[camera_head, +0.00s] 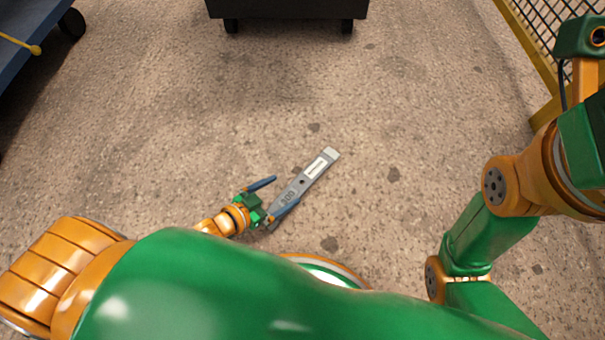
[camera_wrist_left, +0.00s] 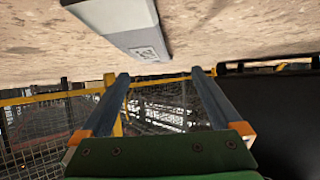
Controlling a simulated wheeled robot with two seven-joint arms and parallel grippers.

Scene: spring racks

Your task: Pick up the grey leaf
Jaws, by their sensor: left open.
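The grey leaf (camera_head: 303,188) is a long flat bar with a white label and dark markings, lying on the floor in the head view. In the left wrist view one end of it (camera_wrist_left: 125,25) shows at the top, with a small printed mark. My left gripper (camera_head: 280,194) is open at the near end of the leaf, its two blue fingers apart. In the head view one finger overlaps the leaf. In the left wrist view nothing is between the fingers (camera_wrist_left: 160,75). My right arm shows at the right of the head view, but its gripper fingers are not visible.
A dark wheeled cart (camera_head: 287,8) stands at the top of the head view. A blue wheeled cart (camera_head: 30,50) is at the top left. A yellow mesh fence (camera_head: 535,50) runs along the top right. The speckled floor around the leaf is clear.

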